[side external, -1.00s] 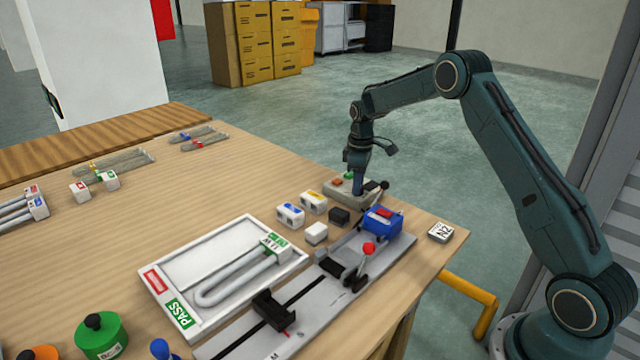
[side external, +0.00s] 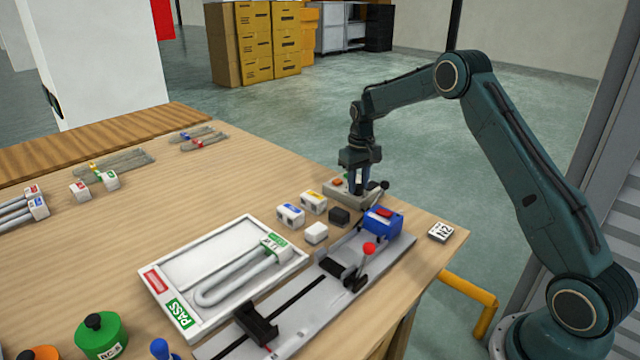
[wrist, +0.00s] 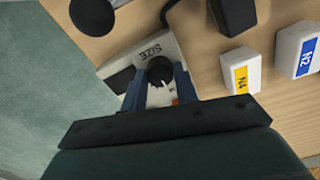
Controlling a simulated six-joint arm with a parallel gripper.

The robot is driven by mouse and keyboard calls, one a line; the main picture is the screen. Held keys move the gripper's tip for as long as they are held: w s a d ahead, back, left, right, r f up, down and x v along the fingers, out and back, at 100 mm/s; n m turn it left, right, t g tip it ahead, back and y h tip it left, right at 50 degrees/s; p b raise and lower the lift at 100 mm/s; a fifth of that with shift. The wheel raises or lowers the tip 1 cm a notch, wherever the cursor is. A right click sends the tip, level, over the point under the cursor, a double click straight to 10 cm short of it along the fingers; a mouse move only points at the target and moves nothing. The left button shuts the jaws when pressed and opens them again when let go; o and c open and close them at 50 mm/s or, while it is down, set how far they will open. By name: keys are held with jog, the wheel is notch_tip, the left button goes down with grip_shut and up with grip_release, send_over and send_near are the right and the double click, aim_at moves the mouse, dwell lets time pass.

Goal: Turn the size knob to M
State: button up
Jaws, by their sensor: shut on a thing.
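The size knob (wrist: 160,70) is a round black knob on a light grey control box (side external: 338,192), beside the printed word SIZE in the wrist view. My gripper (wrist: 160,84) has its two blue fingers on either side of the knob and is shut on it. In the side external view my gripper (side external: 360,184) points down at the box and hides the knob. The knob's pointer and the size letters around it cannot be read.
Small white labelled blocks (side external: 291,215) and a dark block (side external: 339,216) stand close by. A white tray (side external: 180,262) holds a bent tube.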

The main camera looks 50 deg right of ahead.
aim_at(358, 186)
jog(key=shift+r, duration=0.1)
dwell(0.3)
jog(key=o, duration=1)
jog(key=shift+c, duration=0.2)
notch_tip(358, 186, up, 14)
